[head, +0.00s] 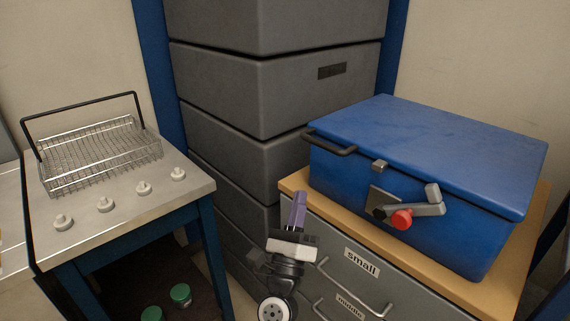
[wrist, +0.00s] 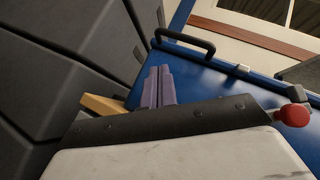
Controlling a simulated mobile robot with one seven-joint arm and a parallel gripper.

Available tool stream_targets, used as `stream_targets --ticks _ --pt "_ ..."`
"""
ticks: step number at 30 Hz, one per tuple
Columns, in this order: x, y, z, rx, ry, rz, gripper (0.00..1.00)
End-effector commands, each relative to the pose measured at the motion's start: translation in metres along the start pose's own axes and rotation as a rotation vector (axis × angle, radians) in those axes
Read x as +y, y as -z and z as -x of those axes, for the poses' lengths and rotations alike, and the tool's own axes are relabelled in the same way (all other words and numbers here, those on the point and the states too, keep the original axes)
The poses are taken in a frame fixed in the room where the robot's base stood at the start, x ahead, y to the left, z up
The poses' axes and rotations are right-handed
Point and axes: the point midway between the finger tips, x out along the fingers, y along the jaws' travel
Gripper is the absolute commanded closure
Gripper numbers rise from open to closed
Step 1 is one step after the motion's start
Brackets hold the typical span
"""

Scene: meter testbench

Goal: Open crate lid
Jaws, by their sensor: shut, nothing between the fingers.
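The blue crate (head: 400,215) stands on a wooden-topped drawer cabinet at the right of the head view. Its lid (head: 430,145) lies closed on top. A black handle (head: 331,143) sticks out at the lid's left front corner; it also shows in the wrist view (wrist: 186,42). A latch with a red knob (head: 402,219) is on the crate's front; the red knob also shows in the wrist view (wrist: 294,115). My gripper (head: 297,198) is shut and empty, pointing up in front of the crate's left side, below the handle and apart from it in the wrist view (wrist: 159,70).
Grey stacked drawers (head: 245,100) stand behind and left of the crate. The cabinet (head: 345,255) below has drawer handles sticking out. At the left, a table (head: 120,215) holds a wire basket (head: 100,160) and several small weights. Green-topped items sit beneath it.

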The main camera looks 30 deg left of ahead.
Motion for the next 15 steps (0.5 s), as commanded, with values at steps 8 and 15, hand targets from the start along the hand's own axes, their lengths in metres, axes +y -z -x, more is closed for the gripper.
stream_targets --ticks 8,15 --pt "-0.002 0.025 -0.002 0.080 0.010 -0.034 1.00" --pt "-0.003 0.026 -0.051 0.077 0.011 -0.035 1.00"
